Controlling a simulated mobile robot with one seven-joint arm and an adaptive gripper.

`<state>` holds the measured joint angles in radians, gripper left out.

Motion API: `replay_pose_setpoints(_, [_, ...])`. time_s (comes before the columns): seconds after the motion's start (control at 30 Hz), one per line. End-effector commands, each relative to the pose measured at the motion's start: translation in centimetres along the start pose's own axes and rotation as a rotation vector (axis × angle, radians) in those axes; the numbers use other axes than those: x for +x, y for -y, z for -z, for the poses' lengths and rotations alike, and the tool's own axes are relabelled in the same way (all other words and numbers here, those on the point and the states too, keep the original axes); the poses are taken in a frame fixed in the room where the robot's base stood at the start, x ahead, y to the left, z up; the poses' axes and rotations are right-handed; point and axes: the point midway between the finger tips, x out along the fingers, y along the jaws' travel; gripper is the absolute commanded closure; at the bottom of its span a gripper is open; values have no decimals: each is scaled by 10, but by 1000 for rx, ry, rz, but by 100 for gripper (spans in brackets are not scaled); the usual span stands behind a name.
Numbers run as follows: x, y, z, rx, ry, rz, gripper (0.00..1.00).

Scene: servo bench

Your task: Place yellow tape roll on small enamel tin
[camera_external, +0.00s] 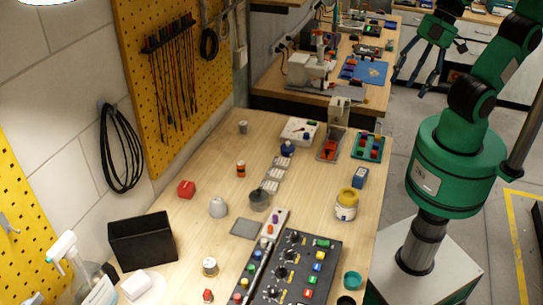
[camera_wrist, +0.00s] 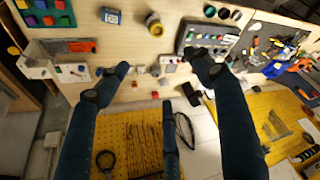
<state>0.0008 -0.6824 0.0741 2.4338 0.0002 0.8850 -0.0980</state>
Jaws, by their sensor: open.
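A yellow ring that looks like the tape roll (camera_external: 348,194) sits on top of a white round container that looks like the small enamel tin (camera_external: 345,213), near the right edge of the bench. The two look upright and touching. In the wrist view the yellow roll (camera_wrist: 153,19) and a pale body show at the top middle, small and hard to separate.
A black control panel (camera_external: 297,268) with buttons stands at the front. A blue box (camera_external: 360,178) and a green tray of blocks (camera_external: 368,146) are behind the tin. A black bin (camera_external: 142,240) stands by the pegboard wall (camera_external: 170,75). Bare bench lies left of the tin.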

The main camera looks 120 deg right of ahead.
Motion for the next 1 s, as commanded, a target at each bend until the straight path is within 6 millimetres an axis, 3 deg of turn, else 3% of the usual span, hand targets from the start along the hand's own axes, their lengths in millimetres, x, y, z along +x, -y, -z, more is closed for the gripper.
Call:
replay_pose_setpoints(0.2, [-23, 2, -18, 85, -56, -3, 34])
replay_pose_setpoints(0.6, [-24, 2, -20, 98, -60, -3, 34])
replay_pose_setpoints(0.77, [-18, 2, -23, 98, -60, -3, 34])
replay_pose_setpoints(1.0, [9, 4, -35, 97, -60, -3, 34])
